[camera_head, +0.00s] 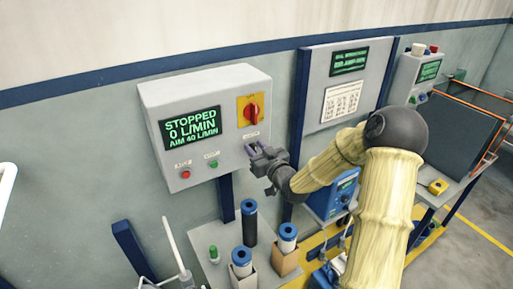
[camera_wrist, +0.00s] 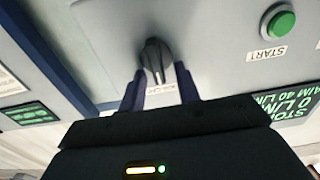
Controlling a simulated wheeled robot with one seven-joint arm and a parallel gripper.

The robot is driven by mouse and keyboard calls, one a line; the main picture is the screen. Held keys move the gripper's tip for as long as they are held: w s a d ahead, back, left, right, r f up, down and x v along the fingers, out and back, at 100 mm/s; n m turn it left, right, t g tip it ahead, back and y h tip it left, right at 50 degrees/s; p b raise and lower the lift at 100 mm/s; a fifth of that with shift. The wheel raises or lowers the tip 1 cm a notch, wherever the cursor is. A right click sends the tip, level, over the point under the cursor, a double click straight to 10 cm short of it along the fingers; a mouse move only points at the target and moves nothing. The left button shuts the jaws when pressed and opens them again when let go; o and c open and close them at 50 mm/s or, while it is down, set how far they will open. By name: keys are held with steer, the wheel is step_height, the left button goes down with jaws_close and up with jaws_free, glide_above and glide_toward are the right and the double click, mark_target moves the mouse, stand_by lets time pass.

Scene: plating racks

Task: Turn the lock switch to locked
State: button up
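The lock switch (camera_wrist: 154,60) is a dark knob with a raised grip bar on the control box's grey front. In the wrist view it is beyond and between my fingertips, with a small partly covered label by it. My gripper (camera_wrist: 159,82) is open, one finger to each side of the knob; I cannot tell whether either touches it. In the head view my gripper (camera_head: 257,150) is at the lower right of the control box (camera_head: 222,88) and hides the switch. The setting it points to is unclear.
The box has a display (camera_head: 190,127) reading STOPPED, 0 L/MIN, AIM 40 L/MIN. A red button (camera_head: 186,174), a green START button (camera_wrist: 281,22) and a red rotary knob (camera_head: 251,112) on a yellow plate are nearby. Blue-topped cylinders (camera_head: 249,222) stand below.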

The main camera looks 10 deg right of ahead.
jaws_close()
steer(key=shift+d+m, duration=0.1)
steer(key=shift+m, duration=0.3)
steer(key=m, duration=0.5)
steer(key=d+f+m+b, duration=0.1)
steer(key=m, duration=0.5)
steer(key=f+m, duration=0.1)
steer(key=m, duration=0.5)
steer(key=shift+w+d+b, duration=0.25)
steer(key=shift+d+b, duration=0.05)
steer(key=shift+d, duration=0.05)
jaws_free()
